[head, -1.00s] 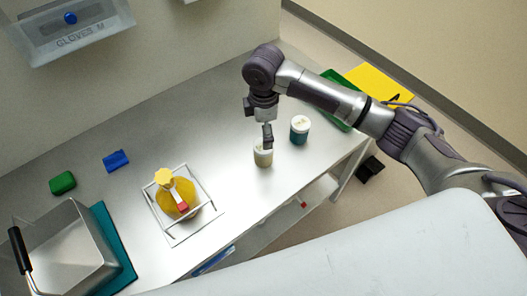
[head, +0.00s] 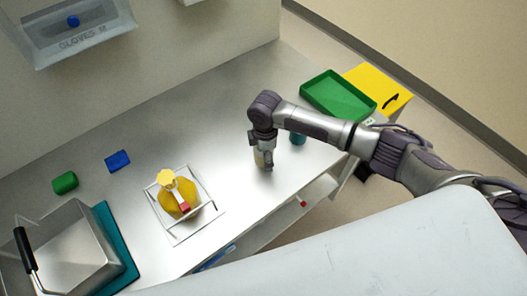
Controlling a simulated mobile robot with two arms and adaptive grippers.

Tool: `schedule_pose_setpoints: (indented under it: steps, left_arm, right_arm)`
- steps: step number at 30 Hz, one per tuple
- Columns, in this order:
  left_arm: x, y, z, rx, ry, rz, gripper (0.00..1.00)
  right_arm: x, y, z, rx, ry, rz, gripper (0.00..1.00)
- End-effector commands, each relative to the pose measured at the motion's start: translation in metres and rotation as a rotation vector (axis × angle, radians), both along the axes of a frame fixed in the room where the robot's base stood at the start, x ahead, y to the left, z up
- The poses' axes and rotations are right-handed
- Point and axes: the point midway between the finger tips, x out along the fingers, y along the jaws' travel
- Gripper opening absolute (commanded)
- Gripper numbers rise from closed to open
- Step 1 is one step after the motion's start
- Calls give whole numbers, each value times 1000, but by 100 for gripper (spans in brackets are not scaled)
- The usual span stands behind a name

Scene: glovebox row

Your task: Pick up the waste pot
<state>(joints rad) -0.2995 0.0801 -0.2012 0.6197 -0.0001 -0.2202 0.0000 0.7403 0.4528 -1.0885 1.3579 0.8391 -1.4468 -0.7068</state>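A small pale pot (head: 260,158) stands on the steel bench, mostly hidden by my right gripper (head: 265,163). The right gripper points down with its fingers at the pot's side. Whether the fingers are closed on the pot is hidden. A second pot, teal (head: 298,139), stands just to the right, partly covered by my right arm. No label is readable on either pot, so I cannot tell which is the waste pot. My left gripper is out of view.
A yellow-filled flask (head: 182,197) stands in a white wire rack. A steel bin (head: 68,252), green block (head: 64,182) and blue block (head: 117,161) are at left.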

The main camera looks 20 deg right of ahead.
Motion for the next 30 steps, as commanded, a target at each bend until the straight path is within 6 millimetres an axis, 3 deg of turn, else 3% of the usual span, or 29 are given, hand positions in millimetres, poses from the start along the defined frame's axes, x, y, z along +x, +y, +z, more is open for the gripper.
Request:
schedule_pose_setpoints:
  steps: [4,15,25,30]
  left_arm:
    - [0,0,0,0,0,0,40]
    - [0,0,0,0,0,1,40]
    - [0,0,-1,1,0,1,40]
    - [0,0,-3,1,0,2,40]
  right_arm:
    - [0,0,0,0,0,0,87]
    - [0,0,1,0,-1,0,25]
    - [1,0,3,1,-2,0,23]
    - [2,0,15,2,-4,-1,23]
